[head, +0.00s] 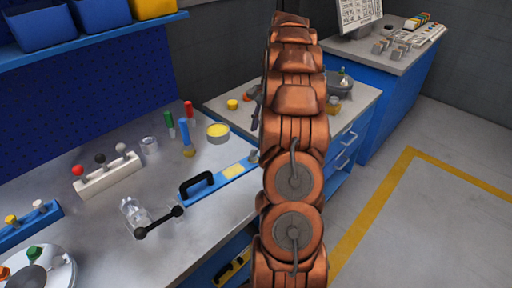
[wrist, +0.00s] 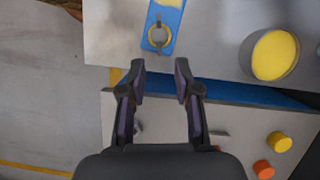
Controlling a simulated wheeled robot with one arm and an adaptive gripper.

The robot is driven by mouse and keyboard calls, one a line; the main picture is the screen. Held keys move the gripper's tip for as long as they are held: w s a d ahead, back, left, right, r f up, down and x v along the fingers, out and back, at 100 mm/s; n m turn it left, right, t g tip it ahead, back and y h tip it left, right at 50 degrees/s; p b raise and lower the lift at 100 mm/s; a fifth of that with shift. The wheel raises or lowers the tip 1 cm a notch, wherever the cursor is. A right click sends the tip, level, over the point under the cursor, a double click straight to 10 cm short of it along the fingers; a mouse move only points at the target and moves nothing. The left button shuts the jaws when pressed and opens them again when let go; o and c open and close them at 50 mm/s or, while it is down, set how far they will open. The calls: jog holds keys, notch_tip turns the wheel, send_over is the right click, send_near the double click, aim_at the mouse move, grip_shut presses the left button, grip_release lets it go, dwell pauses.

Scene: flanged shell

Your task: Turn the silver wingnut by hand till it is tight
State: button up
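I cannot make out the silver wingnut for certain in either view. A round silver flanged piece (head: 62,268) with a grey centre and a green knob (head: 34,252) is cut off at the bottom left of the head view. A grey round piece (head: 343,90) with a small green top stands on the further bench, partly behind my arm. In the wrist view my gripper (wrist: 161,70) is open, with nothing between its fingertips. It hangs over the gap between two benches, close to the end of a blue bar (wrist: 163,15) with a ring. My arm mostly hides the gripper in the head view.
The near bench (head: 95,225) holds a blue bar with a black handle (head: 197,184), a clear jar (head: 133,213), a black-ended rod (head: 160,222), a white block with knobs (head: 108,175) and a yellow-topped tin (head: 217,132). Yellow (wrist: 279,142) and orange (wrist: 264,169) pieces lie on the further bench.

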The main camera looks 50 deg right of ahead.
aim_at(256, 150)
jog(key=shift+p+x, duration=0.8)
jog(key=shift+x, duration=3.1)
jog(key=shift+d, duration=0.15)
jog(key=shift+c, duration=0.3)
jog(key=shift+f, duration=0.1)
grip_shut()
